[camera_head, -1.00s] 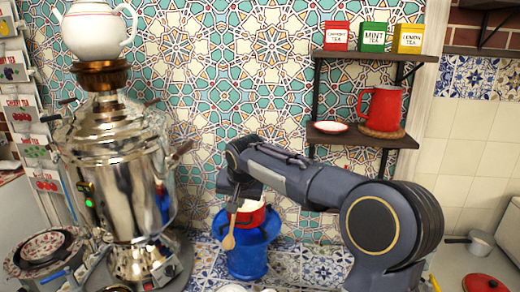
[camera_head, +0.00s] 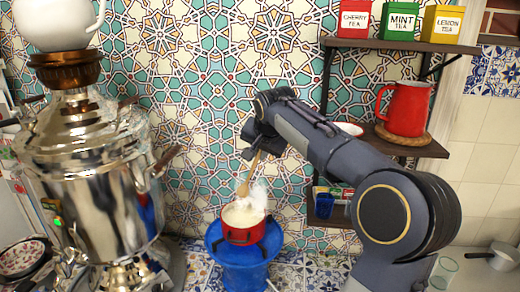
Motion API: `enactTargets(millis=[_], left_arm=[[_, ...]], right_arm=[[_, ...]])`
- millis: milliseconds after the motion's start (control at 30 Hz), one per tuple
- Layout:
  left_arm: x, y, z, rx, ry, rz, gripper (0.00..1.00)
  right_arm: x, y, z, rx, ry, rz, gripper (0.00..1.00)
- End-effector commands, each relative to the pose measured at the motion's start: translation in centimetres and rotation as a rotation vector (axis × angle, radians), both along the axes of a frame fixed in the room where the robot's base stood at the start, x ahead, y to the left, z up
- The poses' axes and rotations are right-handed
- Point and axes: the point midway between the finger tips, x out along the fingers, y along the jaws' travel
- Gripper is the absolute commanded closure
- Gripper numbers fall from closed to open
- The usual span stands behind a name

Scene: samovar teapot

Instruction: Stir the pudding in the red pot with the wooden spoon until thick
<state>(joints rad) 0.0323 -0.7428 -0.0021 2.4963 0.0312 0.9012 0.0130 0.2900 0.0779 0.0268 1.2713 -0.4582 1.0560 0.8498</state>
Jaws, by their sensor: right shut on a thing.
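The red pot (camera_head: 240,234) stands on a blue stand (camera_head: 238,270) in front of the tiled wall, with pale pudding (camera_head: 241,216) inside. White steam rises at its right side. My right gripper (camera_head: 256,148) is above the pot and shut on the wooden spoon (camera_head: 248,180). The spoon slants down toward the pot. My left gripper is not in view.
A large silver samovar (camera_head: 100,190) with a white teapot (camera_head: 60,22) on top stands left of the pot. A wall shelf with a red jug (camera_head: 406,108) and tea boxes is at the right.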

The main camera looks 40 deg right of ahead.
Motion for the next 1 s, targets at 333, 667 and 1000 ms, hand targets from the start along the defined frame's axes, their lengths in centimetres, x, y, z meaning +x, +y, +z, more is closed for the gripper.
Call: enactTargets(millis=[333, 667, 1000], left_arm=[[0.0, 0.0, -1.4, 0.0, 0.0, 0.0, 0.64], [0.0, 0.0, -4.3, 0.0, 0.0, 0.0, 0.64], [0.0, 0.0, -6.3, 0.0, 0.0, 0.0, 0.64]], right_arm=[[-1.4, -0.2, -2.0, -0.001, 0.0, -0.001, 1.0], [-2.4, -0.3, -4.9, -0.001, 0.002, 0.001, 1.0], [-1.0, -0.1, -8.0, -0.001, 0.002, 0.001, 1.0]])
